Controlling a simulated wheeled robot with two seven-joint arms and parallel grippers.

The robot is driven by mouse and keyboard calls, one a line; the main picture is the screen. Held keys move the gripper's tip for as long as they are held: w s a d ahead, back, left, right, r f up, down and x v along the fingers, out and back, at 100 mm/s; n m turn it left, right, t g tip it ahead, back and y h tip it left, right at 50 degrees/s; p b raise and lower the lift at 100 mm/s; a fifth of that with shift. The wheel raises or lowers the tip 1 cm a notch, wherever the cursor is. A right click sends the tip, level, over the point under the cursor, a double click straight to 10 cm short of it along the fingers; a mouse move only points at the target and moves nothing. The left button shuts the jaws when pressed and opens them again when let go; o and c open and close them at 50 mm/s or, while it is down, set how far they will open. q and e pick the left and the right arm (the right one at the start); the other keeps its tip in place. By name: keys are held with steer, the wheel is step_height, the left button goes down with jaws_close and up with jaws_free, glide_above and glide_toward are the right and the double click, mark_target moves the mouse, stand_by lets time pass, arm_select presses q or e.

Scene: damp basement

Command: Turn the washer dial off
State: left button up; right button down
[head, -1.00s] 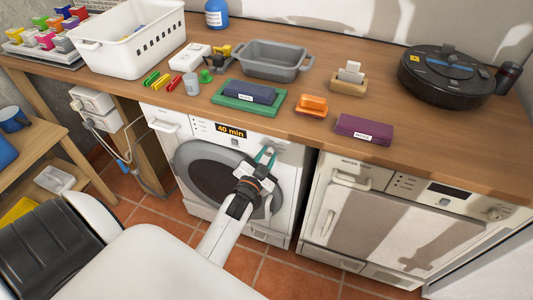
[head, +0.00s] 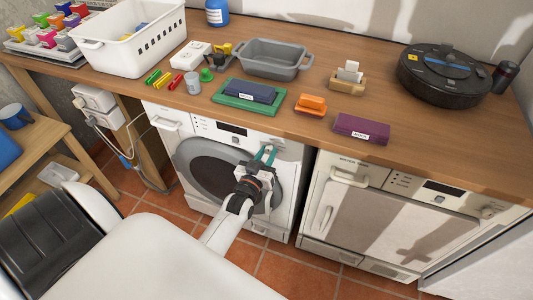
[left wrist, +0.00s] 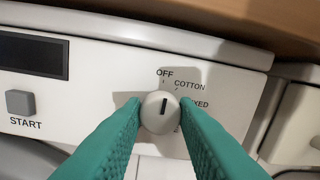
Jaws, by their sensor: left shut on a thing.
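The white washer (head: 285,160) stands under the counter in the head view, with its round door partly behind my left arm. Its display (head: 232,130) is dark, and is dark in the left wrist view (left wrist: 33,54) too. My left gripper (head: 265,153) has its teal fingers at the washer's panel. In the left wrist view the fingers (left wrist: 160,108) are shut on the round pale dial (left wrist: 158,122), one on each side. The dial's black mark points up toward the OFF label (left wrist: 165,73). COTTON and a partly hidden label stand to the right. My right gripper is not in view.
A START button (left wrist: 20,102) sits left of the dial. A second machine (head: 345,210) stands right of the washer. The wooden counter (head: 330,75) above holds a white basket (head: 120,45), a grey tub (head: 270,62) and a black robot vacuum (head: 445,75).

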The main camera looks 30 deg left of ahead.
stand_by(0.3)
arm_select(q)
steer(key=o, duration=1)
steer(key=s, duration=0.4)
steer(key=s+d, duration=0.1)
steer(key=s, duration=0.2)
steer(key=s+d, duration=0.1)
steer(key=s, duration=0.3)
steer(key=shift+s+d+f, duration=0.1)
steer(key=shift+s+d, duration=0.05)
steer(key=shift+s, duration=0.2)
